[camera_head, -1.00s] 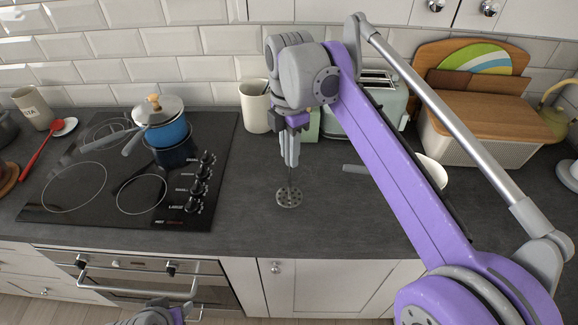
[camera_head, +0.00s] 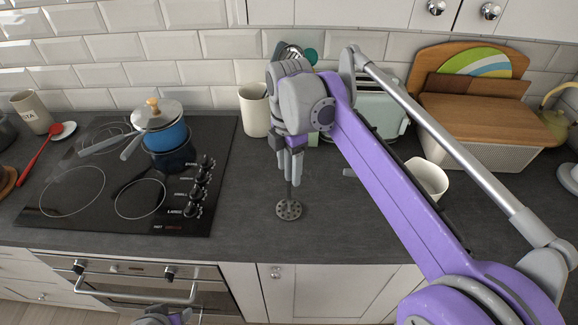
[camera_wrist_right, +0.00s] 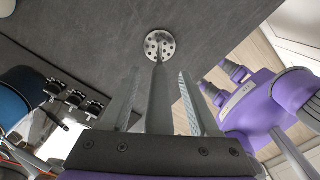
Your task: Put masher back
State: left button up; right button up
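The masher (camera_head: 289,210) has a round perforated metal disc at its lower end and hangs upright below my right gripper (camera_head: 291,172). My right gripper points down with its fingers on both sides of the handle and moves together with the masher. In the right wrist view, the handle (camera_wrist_right: 159,100) runs between the two fingers to the disc (camera_wrist_right: 160,45). I cannot tell whether the disc touches the worktop. Part of my left arm shows at the bottom edge of the head view; its fingertips are not clear.
A cream crock (camera_head: 255,112) stands left of my right wrist. Utensil tops (camera_head: 310,56) show behind the wrist, their holder mostly hidden. A blue pot (camera_head: 168,136) sits on the black hob (camera_head: 140,199). A toaster (camera_head: 372,106), white cup (camera_head: 430,178) and bread bin (camera_head: 478,140) are right. Front worktop is clear.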

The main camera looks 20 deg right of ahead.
notch_tip(320, 180, up, 12)
jog(key=shift+r+p, duration=0.15)
jog(key=shift+p, duration=0.75)
pick_arm(q)
jog(key=shift+w+r, duration=0.2)
jog(key=shift+r, duration=0.4)
jog(key=shift+w+r, duration=0.2)
jog(key=shift+r, duration=0.4)
